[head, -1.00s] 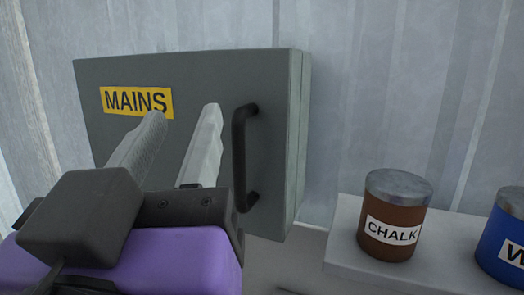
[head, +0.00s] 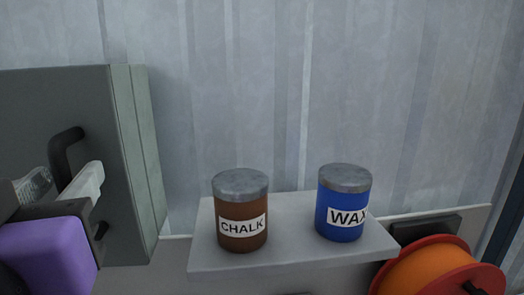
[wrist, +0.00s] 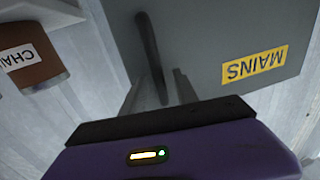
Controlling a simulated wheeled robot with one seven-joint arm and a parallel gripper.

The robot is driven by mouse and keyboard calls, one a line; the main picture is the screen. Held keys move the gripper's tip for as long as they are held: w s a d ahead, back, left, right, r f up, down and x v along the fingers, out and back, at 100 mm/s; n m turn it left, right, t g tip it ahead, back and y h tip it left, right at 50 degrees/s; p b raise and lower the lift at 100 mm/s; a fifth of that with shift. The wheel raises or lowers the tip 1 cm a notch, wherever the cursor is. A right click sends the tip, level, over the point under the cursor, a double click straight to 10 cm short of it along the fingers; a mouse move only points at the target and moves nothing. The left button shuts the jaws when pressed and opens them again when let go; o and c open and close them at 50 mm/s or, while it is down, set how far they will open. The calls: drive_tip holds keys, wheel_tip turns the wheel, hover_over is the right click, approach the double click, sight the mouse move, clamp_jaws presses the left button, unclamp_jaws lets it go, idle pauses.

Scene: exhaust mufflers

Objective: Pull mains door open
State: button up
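The grey mains box (head: 100,95) hangs on the wall at the left of the head view, its door closed. Its black bar handle (head: 66,140) runs upright near the door's right edge. My gripper (head: 62,184) is open in front of the door, with the handle showing between its two fingers. In the wrist view the handle (wrist: 147,45) also runs down between the spread fingers (wrist: 158,92), with gaps visible. I cannot tell how deep the handle sits between them. The yellow MAINS label (wrist: 254,65) shows in the wrist view only.
A pale shelf (head: 290,258) right of the box holds a brown CHALK tin (head: 240,228) and a blue WAX tin (head: 343,205). An orange reel (head: 430,272) is at the lower right. The corrugated wall (head: 250,80) is bare above the shelf.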

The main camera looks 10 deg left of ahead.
drive_tip(key=shift+w+a, duration=0.2)
drive_tip(key=shift+w, duration=0.2)
clamp_jaws()
idle(1.2)
